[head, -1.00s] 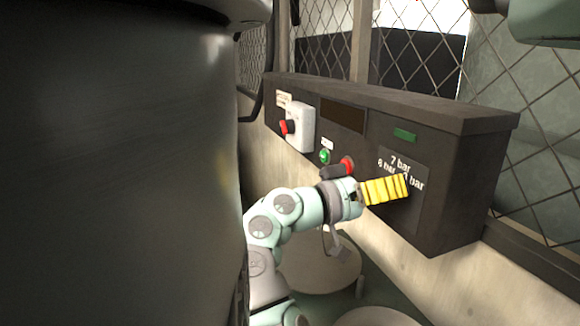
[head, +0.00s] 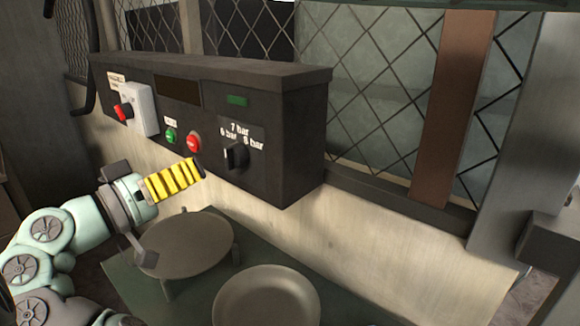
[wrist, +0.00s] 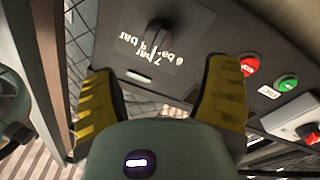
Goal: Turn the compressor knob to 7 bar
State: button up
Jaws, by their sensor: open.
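The compressor knob (head: 236,156) is black and sits on the right part of the dark control box front, under printed labels "6 bar", "7 bar" and "8 bar". Its pointer looks roughly upright; I cannot tell exactly which mark it points to. In the wrist view the knob (wrist: 159,33) appears upside down, ahead of and between the fingers. My gripper (head: 196,165), with yellow-striped black fingers, is in front of the box, left of and slightly below the knob, apart from it. In the wrist view my gripper (wrist: 165,75) is open and empty.
The control box (head: 290,120) also has a green button (head: 171,136), a red button (head: 193,143) and a red rotary switch (head: 123,111) on a light plate. A round stool-like top (head: 190,245) and a round dish (head: 268,300) stand below. Mesh fencing is behind.

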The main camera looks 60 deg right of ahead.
jog(key=shift+w+a+f, duration=0.1)
jog(key=shift+w+a, duration=0.05)
jog(key=shift+a, duration=0.7)
jog(key=shift+w+a+f, duration=0.1)
jog(key=shift+w+a, duration=0.05)
jog(key=shift+a, duration=0.7)
jog(key=shift+r, duration=0.1)
